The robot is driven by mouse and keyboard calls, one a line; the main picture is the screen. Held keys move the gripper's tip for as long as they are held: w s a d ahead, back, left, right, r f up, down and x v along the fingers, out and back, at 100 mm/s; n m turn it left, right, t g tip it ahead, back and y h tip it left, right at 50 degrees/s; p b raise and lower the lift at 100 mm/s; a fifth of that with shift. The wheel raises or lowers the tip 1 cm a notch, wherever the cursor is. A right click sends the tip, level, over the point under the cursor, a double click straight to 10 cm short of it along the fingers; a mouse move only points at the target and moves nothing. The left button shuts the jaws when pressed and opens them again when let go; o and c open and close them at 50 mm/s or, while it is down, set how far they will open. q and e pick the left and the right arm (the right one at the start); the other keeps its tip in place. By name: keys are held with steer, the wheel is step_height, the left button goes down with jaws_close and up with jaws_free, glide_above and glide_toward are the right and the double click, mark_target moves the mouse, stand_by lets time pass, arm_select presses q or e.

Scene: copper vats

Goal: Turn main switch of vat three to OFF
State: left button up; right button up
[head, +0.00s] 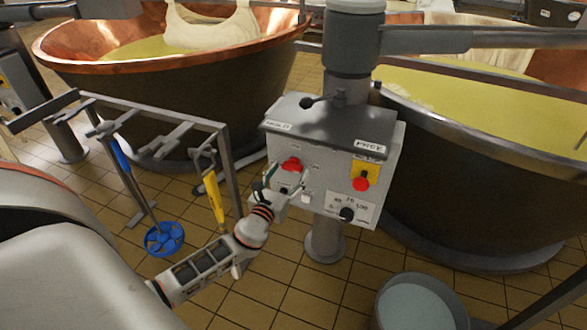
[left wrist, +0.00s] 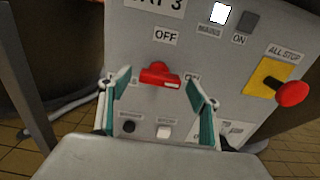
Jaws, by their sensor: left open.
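The grey control box (head: 330,165) stands on a column between two vats; its plate (left wrist: 158,4) reads as vat 3 in the left wrist view. Its red main switch (head: 291,164) is also in the left wrist view (left wrist: 160,75). The switch handle lies roughly sideways, with a pale mark at its right end towards a partly hidden label. The OFF label (left wrist: 166,37) is above it. My left gripper (head: 283,181) is open in front of the switch. In the left wrist view its fingers (left wrist: 161,88) stand on either side of the switch, apparently not gripping it.
A red all-stop button (left wrist: 292,93) on a yellow plate sits to the right. Below the switch are a black button (left wrist: 128,127) and a white button (left wrist: 164,132). A metal rack (head: 160,118) with hanging tools stands left; a bucket (head: 420,300) is at lower right.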

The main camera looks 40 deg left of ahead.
mark_target(293, 166)
arm_select(q)
steer(key=shift+x, duration=1.25)
steer(key=c, duration=1.1)
steer(key=shift+f+n+b, duration=0.1)
steer(key=shift+n+b, duration=0.2)
steer(key=shift+n, duration=0.1)
steer(key=n+b, duration=0.1)
steer(key=n, duration=0.2)
steer(key=shift+f, duration=0.1)
steer(key=n, duration=0.2)
steer(key=n+b, duration=0.1)
steer(key=n, duration=0.2)
steer(key=shift+a+r+n, duration=0.1)
steer(key=shift+r+n, duration=0.1)
steer(key=shift+n, duration=0.1)
steer(key=n, duration=0.4)
steer(key=shift+r+b, duration=0.15)
steer(key=shift+b, duration=0.15)
steer(key=n, duration=0.4)
steer(key=shift+a+p, duration=0.15)
steer(key=shift+p, duration=0.15)
steer(key=shift+n, duration=0.5)
